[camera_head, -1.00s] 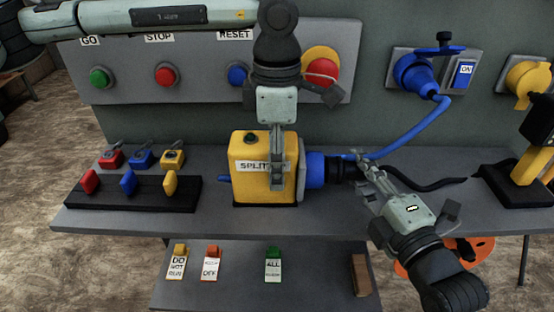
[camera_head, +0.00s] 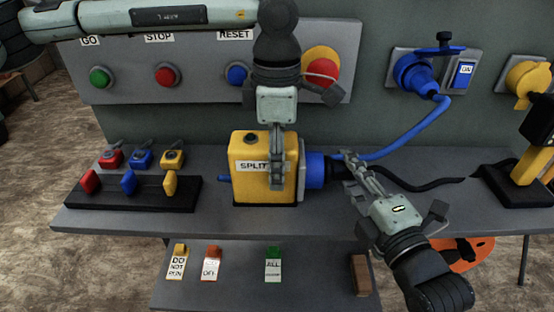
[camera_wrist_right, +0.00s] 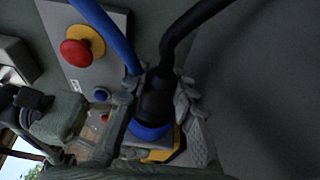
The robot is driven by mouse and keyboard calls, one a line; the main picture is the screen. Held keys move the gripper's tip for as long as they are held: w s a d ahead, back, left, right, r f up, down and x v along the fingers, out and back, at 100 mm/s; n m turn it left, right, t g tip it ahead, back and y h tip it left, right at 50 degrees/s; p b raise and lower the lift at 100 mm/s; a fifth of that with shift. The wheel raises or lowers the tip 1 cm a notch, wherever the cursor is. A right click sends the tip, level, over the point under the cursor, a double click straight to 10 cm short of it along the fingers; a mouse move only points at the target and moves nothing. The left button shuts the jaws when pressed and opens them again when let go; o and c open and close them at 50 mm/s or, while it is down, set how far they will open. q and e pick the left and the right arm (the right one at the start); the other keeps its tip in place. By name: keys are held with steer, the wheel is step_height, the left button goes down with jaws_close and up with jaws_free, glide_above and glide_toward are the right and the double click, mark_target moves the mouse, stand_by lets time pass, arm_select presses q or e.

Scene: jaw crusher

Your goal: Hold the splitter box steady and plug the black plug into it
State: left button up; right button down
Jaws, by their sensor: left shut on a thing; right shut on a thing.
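The yellow splitter box (camera_head: 250,180) stands on the grey table with a blue socket (camera_head: 314,171) on its right side. My left gripper (camera_head: 277,180) comes down from above and is shut on the box, over its label. The black plug (camera_head: 337,170) is at the mouth of the blue socket, in line with it; its front is hidden, so I cannot tell how deep it sits. My right gripper (camera_head: 352,170) is shut on the plug from the right. In the right wrist view the plug (camera_wrist_right: 156,98) is between the fingers, against the blue socket ring (camera_wrist_right: 150,132).
A black cable (camera_head: 420,187) trails right from the plug. A blue cable (camera_head: 420,125) runs behind it to a blue wall plug (camera_head: 415,73). A padlock rack (camera_head: 130,193) stands left. Tags (camera_head: 273,265) hang on the lower front panel. A black-based stand (camera_head: 515,187) is at right.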

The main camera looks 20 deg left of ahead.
steer(key=shift+a, duration=0.1)
steer(key=c, duration=1.2)
jaws_free()
steer(key=shift+o, duration=0.2)
steer(key=shift+w+d, duration=0.45)
steer(key=shift+d, duration=1)
steer(key=shift+w+d, duration=0.5)
steer(key=shift+d, duration=0.9)
steer(key=shift+w+d, duration=0.45)
steer(key=shift+d, duration=1)
arm_select(q)
steer(key=o, duration=1.8)
steer(key=shift+c, duration=0.2)
steer(key=shift+r, duration=0.1)
